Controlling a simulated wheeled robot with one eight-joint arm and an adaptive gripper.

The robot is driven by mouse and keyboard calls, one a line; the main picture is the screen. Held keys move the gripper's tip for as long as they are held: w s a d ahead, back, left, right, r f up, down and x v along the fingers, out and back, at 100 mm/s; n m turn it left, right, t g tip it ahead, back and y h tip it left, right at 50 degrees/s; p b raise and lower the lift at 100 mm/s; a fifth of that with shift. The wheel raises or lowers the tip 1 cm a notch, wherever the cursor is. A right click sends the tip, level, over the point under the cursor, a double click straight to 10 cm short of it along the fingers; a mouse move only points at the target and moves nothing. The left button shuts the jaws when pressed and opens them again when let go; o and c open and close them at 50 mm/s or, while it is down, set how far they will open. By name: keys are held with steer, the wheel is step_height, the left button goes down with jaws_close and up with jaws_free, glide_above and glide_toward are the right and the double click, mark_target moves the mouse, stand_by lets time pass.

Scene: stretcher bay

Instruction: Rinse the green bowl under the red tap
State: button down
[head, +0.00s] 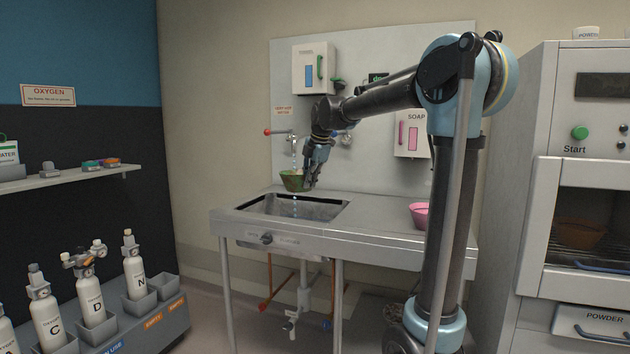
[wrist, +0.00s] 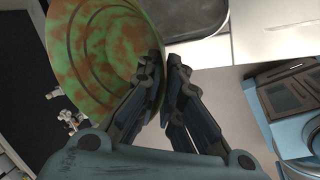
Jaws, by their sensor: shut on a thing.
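The green bowl (head: 291,182), mottled with orange-brown patches, is held above the sink basin (head: 247,208), roughly upright. My gripper (head: 310,180) is shut on the right side of its rim. In the wrist view the bowl (wrist: 95,50) shows brown patches and rings, and the fingers (wrist: 163,75) meet at its edge. The red tap (head: 268,132) is on the back panel, above and left of the bowl. A pale stream (head: 294,153) comes down from the tap's spout towards the bowl. Whether it lands inside is too small to tell.
A pink bowl (head: 419,215) stands on the counter at right, partly behind my arm. A soap dispenser (head: 408,138) and a green-handled dispenser (head: 313,70) hang on the panel. Gas bottles (head: 91,300) stand at lower left. A cabinet (head: 590,130) with a Start button is at right.

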steer(key=shift+w+a, duration=0.2)
steer(key=shift+w, duration=0.2)
steer(key=shift+w+a+f, duration=0.15)
steer(key=shift+w+a, duration=0.05)
steer(key=shift+w, duration=0.55)
steer(key=shift+w+a+f, duration=0.15)
steer(key=shift+w+a, duration=0.05)
steer(key=shift+w, duration=0.55)
steer(key=w+a+f, duration=0.2)
steer(key=w+a, duration=0.3)
steer(key=w, duration=0.4)
steer(key=shift+w+f, duration=0.1)
steer(key=shift+w+d, duration=0.1)
steer(key=shift+d, duration=0.1)
steer(key=shift+w+d, duration=0.2)
steer(key=shift+d, duration=0.2)
steer(key=shift+s+a, duration=0.15)
steer(key=shift+a, duration=0.1)
steer(key=shift+s+a, duration=0.15)
steer(key=shift+a, duration=0.15)
steer(key=shift+d, duration=0.15)
